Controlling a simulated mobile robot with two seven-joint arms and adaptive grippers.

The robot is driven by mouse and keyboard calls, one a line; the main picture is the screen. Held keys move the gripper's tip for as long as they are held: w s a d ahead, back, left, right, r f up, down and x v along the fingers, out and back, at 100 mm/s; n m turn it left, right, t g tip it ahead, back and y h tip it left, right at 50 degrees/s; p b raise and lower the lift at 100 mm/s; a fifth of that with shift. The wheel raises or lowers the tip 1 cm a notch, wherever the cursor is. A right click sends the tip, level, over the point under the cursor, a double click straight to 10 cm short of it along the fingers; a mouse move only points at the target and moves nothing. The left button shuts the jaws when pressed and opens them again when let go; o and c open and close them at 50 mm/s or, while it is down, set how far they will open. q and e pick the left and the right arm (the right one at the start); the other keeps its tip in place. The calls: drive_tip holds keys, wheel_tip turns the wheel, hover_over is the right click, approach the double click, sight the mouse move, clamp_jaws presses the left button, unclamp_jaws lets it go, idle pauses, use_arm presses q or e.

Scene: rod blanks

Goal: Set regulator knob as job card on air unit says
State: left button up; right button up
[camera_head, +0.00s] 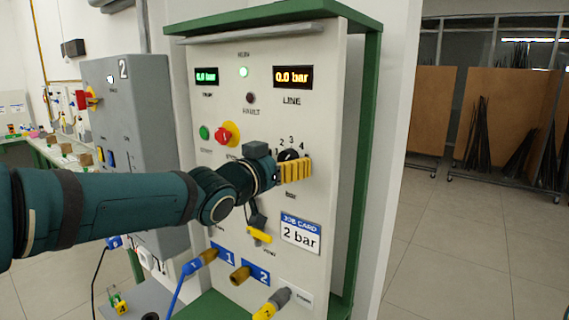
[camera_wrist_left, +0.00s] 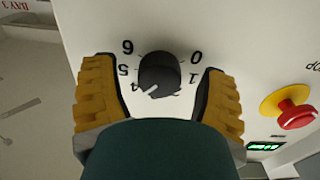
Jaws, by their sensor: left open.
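The black regulator knob (camera_head: 288,155) sits on the air unit's pale front panel (camera_head: 325,110), with 2, 3 and 4 showing around it. In the left wrist view the knob (camera_wrist_left: 159,72) has a white pointer mark directed to the lower left, close to the 4. My left gripper (camera_wrist_left: 160,95) is open, its yellow-padded fingers on either side of the knob with gaps. In the head view this gripper (camera_head: 294,170) covers the knob's lower part. The job card (camera_head: 301,233) reads "2 bar". The line display (camera_head: 293,77) reads 0.0 bar. My right gripper is not in view.
A red knob on yellow (camera_head: 225,134), a green button (camera_head: 204,132) and a lit green lamp (camera_head: 243,72) are on the panel. A yellow lever (camera_head: 259,235) and hose couplings (camera_head: 240,274) sit below. A grey cabinet (camera_head: 135,130) stands left; open floor lies right.

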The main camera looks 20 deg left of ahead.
use_arm(q)
drive_tip(key=c, duration=1.2)
drive_tip(key=shift+c, duration=0.2)
drive_tip(key=n+p, duration=0.4)
drive_tip(key=n, duration=0.2)
drive_tip(key=n+p, duration=0.2)
drive_tip(key=n, duration=0.2)
drive_tip(key=shift+s+d+n, duration=0.1)
drive_tip(key=shift+n, duration=0.3)
drive_tip(key=shift+n+p, duration=0.95)
drive_tip(key=shift+n, duration=1.55)
